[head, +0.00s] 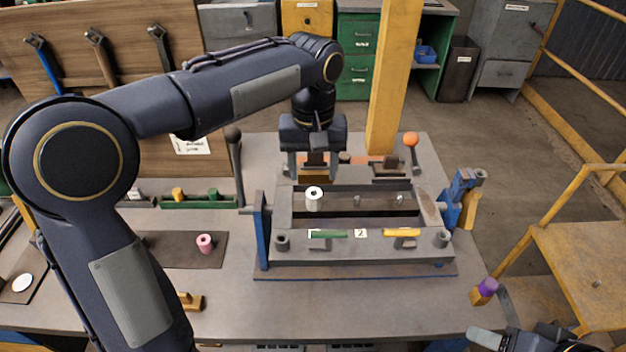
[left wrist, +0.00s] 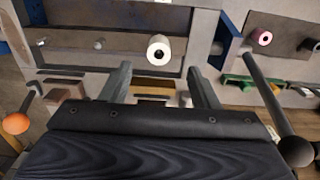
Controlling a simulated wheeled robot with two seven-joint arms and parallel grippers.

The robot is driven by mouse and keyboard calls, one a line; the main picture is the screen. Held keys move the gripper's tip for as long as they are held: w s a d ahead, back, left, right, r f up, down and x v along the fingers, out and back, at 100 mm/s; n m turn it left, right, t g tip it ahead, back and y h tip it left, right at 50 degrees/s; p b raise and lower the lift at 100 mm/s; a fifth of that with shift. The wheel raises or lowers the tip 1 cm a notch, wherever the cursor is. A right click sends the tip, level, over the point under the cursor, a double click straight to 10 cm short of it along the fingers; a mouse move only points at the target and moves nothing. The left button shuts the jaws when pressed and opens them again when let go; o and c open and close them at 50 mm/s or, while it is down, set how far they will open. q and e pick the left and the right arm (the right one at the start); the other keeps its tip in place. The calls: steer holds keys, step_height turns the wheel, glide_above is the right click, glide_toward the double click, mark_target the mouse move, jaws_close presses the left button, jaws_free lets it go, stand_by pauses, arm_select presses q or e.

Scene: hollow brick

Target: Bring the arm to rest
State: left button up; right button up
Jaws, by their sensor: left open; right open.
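My left arm reaches in from the left of the head view. In the left wrist view the two fingers of the left gripper (left wrist: 160,82) are also spread. A white hollow cylinder (head: 314,199) stands at the fixture's back left, in front of the gripper and apart from it; it also shows in the left wrist view (left wrist: 159,47). My right gripper (head: 508,340) is partly cut off at the bottom right corner, open.
A pink hollow cylinder (head: 205,243) stands on a dark mat to the left. An orange-knobbed lever (head: 411,140) and a dark-knobbed lever (head: 234,150) rise beside the left gripper. A yellow post (head: 392,80) stands behind. The table front is mostly clear.

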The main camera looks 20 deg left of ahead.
arm_select(q)
steer(key=shift+r, duration=0.35)
steer(key=shift+a, duration=0.1)
steer(key=s+a+f+m+t+h, duration=0.1)
steer(key=s+a+t+h, duration=0.15)
steer(key=s+a, duration=0.7)
steer(key=s+d+f+t, duration=0.1)
steer(key=s+f, duration=0.2)
steer(key=s, duration=0.3)
steer(key=s+d+f+t+h, duration=0.1)
steer(key=s+f+t, duration=0.1)
steer(key=s, duration=0.4)
steer(key=shift+s+d+f+m, duration=0.15)
steer(key=shift+s+f+m, duration=0.15)
steer(key=shift+f, duration=0.5)
steer(key=shift+c, duration=0.2)
